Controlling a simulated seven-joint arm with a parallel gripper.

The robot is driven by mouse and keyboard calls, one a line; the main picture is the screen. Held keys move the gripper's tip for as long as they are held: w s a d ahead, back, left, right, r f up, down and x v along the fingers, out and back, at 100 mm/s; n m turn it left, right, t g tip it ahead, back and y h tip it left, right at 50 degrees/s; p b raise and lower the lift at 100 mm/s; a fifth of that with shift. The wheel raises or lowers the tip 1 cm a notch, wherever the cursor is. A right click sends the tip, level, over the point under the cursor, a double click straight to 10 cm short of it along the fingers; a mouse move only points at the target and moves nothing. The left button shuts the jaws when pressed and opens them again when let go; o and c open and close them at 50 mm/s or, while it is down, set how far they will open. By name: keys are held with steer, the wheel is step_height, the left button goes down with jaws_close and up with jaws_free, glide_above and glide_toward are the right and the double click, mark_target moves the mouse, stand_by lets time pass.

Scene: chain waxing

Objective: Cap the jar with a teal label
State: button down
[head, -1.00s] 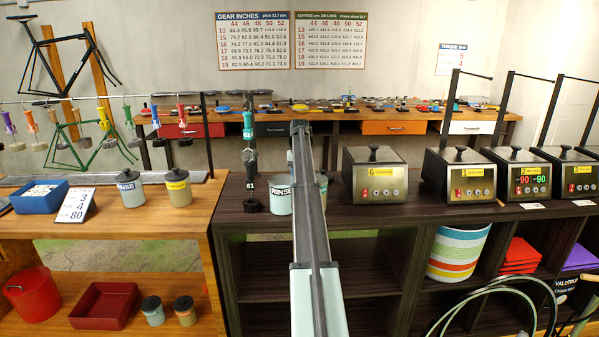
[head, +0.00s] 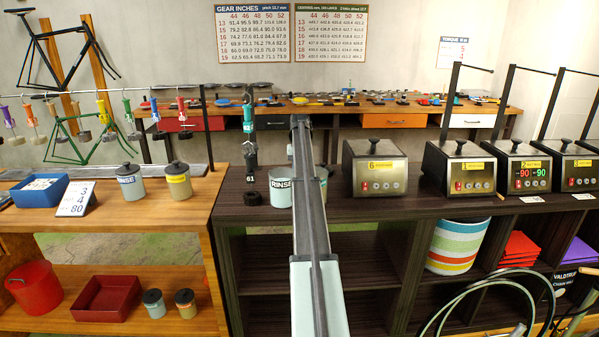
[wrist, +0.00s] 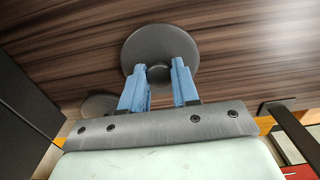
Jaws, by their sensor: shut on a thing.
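My gripper (wrist: 158,72) is shut on the knob of a dark grey round lid (wrist: 160,34), which hangs over dark wood grain in the wrist view. In the head view my arm hides the gripper and lid. A pale jar marked RINSE (head: 281,188) stands on the dark counter just left of my arm. No jar opening shows under the held lid.
A dark round object (wrist: 98,105) lies left of the fingers. A hanging tool (head: 250,145) and black ring (head: 257,198) stand left of the RINSE jar. A metal heater box (head: 375,172) is at right. Two lidded jars (head: 130,185) (head: 178,184) stand on the left wooden counter.

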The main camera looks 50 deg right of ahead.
steer(key=shift+r, duration=0.1)
steer(key=shift+r, duration=1.9)
steer(key=shift+d, duration=0.1)
steer(key=shift+s+d+r, duration=0.2)
steer(key=shift+s+r, duration=0.05)
steer(key=s+a+r, duration=0.1)
steer(key=s+r, duration=0.4)
steer(key=r, duration=0.4)
steer(key=s+a+r, duration=0.4)
steer(key=s+a, duration=0.3)
steer(key=s, duration=0.2)
steer(key=shift+a+r, duration=0.2)
steer(key=shift+a, duration=0.2)
steer(key=shift+f, duration=0.1)
